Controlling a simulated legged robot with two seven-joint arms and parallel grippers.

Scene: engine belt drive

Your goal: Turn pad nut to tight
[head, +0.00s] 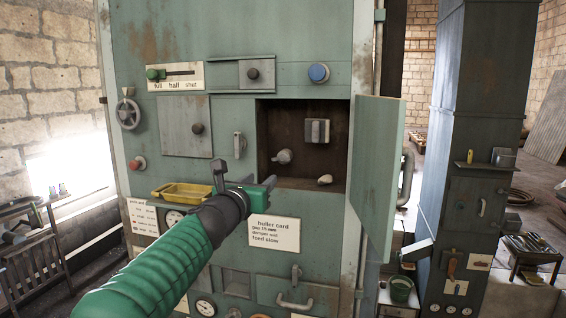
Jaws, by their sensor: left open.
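A green-grey machine cabinet (230,60) fills the middle of the head view. Its open recess (290,115) holds a grey square-shaped fitting (318,131) at the upper right, a grey rounded knob (283,156) at the lower left and a small pale piece (325,180) on the floor. No part carries a readable pad nut or tight label, so I cannot tell which one is the pad nut. My left gripper (246,182) is open and empty, in front of the cabinet, below and left of the recess. My right gripper is not in view.
The recess door (378,165) stands open on the right. A yellow tray (182,193) projects left of my gripper. A huller card (274,236) is below. The face also carries a handwheel (128,113), a blue knob (318,73) and a slider marked full, half, shut (176,75).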

